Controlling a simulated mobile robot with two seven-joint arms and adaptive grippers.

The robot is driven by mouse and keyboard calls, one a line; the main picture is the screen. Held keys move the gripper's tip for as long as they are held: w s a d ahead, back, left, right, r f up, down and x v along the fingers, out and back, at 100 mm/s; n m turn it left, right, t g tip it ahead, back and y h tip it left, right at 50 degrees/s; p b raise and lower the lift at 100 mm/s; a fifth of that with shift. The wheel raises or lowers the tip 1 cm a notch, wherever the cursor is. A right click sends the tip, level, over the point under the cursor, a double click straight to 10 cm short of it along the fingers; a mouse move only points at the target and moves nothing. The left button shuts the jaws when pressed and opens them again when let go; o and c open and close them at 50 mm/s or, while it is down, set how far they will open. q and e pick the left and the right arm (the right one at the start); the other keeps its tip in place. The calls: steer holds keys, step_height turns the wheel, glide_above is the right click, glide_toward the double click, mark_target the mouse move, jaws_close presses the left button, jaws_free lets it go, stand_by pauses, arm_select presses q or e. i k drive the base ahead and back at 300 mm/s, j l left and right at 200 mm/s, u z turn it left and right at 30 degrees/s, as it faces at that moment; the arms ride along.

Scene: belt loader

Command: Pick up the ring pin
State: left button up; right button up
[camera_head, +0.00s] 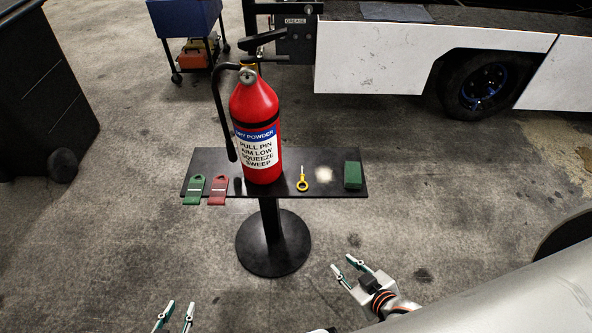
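The ring pin (302,183) is yellow with a ring end and a thin shaft. It lies on the small black table (336,190), to the right of the red fire extinguisher (256,104). Its ring points toward the table's near edge. My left gripper (179,307) is at the bottom edge of the view, below and left of the table, with its fingers apart and nothing between them. My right gripper (346,266) is below and right of the table, with its fingers apart and empty. Both grippers are clear of the pin.
A green tag (195,189) and a red tag (217,189) lie left of the extinguisher, at the near edge. A green block (353,175) sits at the table's right end. A dark bin (40,90) stands at left; a white vehicle (430,60) is behind.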

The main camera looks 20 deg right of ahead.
mark_target(302, 176)
steer(key=i+l+u, duration=0.1)
steer(key=l+u, duration=0.4)
steer(key=l, duration=0.4)
steer(key=l+u, duration=0.5)
steer(key=l, duration=0.45)
